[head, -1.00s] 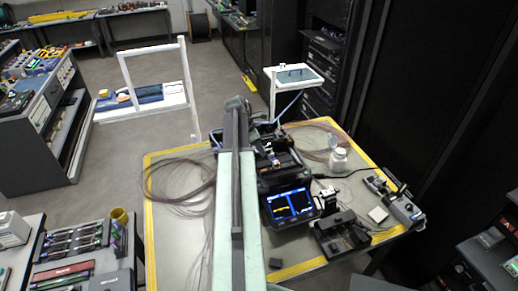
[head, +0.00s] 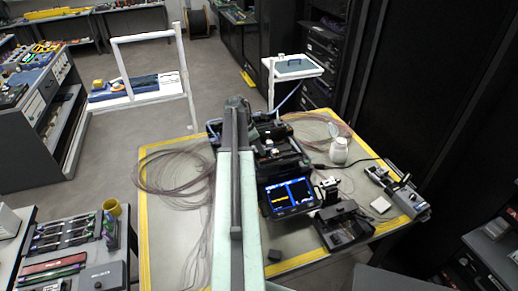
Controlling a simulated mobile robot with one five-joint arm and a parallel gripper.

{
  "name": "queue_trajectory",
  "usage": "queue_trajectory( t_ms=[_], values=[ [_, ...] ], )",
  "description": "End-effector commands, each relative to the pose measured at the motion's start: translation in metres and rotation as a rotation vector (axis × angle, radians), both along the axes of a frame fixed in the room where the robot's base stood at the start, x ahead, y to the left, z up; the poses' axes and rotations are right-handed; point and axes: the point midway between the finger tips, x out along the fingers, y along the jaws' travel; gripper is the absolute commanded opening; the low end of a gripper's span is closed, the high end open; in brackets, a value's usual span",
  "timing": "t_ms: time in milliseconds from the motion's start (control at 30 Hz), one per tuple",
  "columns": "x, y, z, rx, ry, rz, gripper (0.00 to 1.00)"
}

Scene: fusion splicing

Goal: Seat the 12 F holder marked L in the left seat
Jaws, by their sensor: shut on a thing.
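The fusion splicer (head: 262,170) stands on the yellow-edged table, a dark machine with a lit screen (head: 288,195) at its front. My arm reaches over the table along the splicer's left side. The dark end of my arm, with my gripper (head: 237,104), is at the splicer's back left. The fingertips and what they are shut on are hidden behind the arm. The left seat is also hidden or too small to make out. I cannot pick out the holder marked L or read any mark.
Loose fibre coils (head: 175,170) lie left of the arm. A white bottle (head: 338,150), a dark device (head: 343,226) and a grey tool (head: 400,190) stand to the right. A small dark block (head: 274,255) lies near the front edge. A white stand (head: 297,67) rises behind the table.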

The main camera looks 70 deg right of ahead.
Motion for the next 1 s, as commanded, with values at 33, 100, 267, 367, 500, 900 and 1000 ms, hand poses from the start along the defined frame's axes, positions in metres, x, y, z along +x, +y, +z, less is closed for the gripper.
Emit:
queue_trajectory(
  t_ms=[33, 100, 267, 367, 500, 900, 1000],
  values=[
    [0.0, 0.0, 0.0, 0.0, 0.0, 0.0, 0.0],
    [0.0, 0.0, 0.0, 0.0, 0.0, 0.0, 0.0],
    [0.0, -0.001, 0.0, 0.0, 0.0, 0.0, 0.0],
    [0.0, -0.001, 0.0, 0.0, 0.0, -0.001, 0.0],
    [-0.001, -0.001, -0.001, 0.0, 0.0, -0.001, 0.0],
    [0.0, 0.001, 0.005, 0.0, 0.0, 0.0, 0.58],
    [0.002, 0.003, 0.016, 0.0, 0.0, 0.001, 0.58]
  ],
)
